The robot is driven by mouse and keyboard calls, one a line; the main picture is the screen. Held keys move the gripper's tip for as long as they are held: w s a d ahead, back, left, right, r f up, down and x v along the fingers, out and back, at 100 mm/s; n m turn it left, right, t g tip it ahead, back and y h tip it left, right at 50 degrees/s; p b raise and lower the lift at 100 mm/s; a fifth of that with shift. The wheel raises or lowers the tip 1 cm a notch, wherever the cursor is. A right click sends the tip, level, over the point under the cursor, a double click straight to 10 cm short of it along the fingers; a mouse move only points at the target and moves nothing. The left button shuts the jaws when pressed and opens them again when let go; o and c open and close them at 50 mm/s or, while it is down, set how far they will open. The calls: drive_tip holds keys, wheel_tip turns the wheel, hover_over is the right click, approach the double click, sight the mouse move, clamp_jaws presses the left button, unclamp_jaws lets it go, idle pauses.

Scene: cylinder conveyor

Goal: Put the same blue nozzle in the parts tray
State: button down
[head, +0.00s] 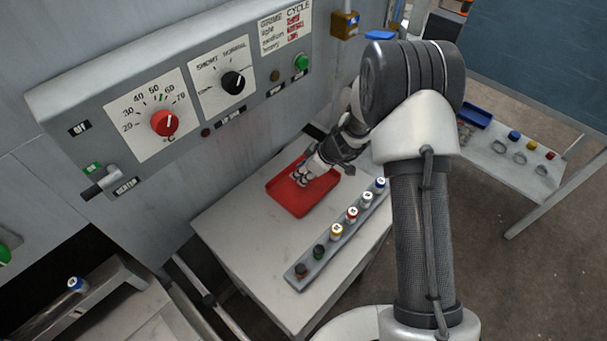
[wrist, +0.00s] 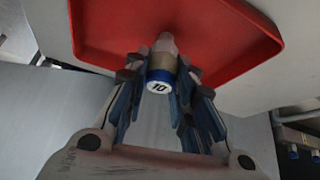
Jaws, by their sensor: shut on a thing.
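The blue nozzle (wrist: 159,77) shows in the wrist view with a blue ring and a white end face marked 10; its narrow tip points toward the tray floor. My gripper (wrist: 162,72) is shut on it, with the fingers on both sides of its body. The red tray (wrist: 240,50) lies under and beyond the nozzle. In the head view the red tray (head: 296,203) lies on a light table, and my gripper (head: 303,174) is over its back part. There the nozzle is mostly hidden by the fingers. I cannot tell whether the nozzle touches the tray floor.
A grey rack (head: 322,262) with several capped nozzles, one blue at its far end, stands right of the tray. Another blue-ringed nozzle (head: 76,284) stands at the lower left. A control panel (head: 120,148) rises behind. A side table (head: 530,186) stands at right.

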drive_tip(key=shift+f+b, duration=0.25)
drive_tip(key=shift+b, duration=0.1)
drive_tip(key=c, duration=1.3)
unclamp_jaws()
drive_tip(key=shift+c, duration=0.2)
drive_tip(key=shift+r, duration=0.1)
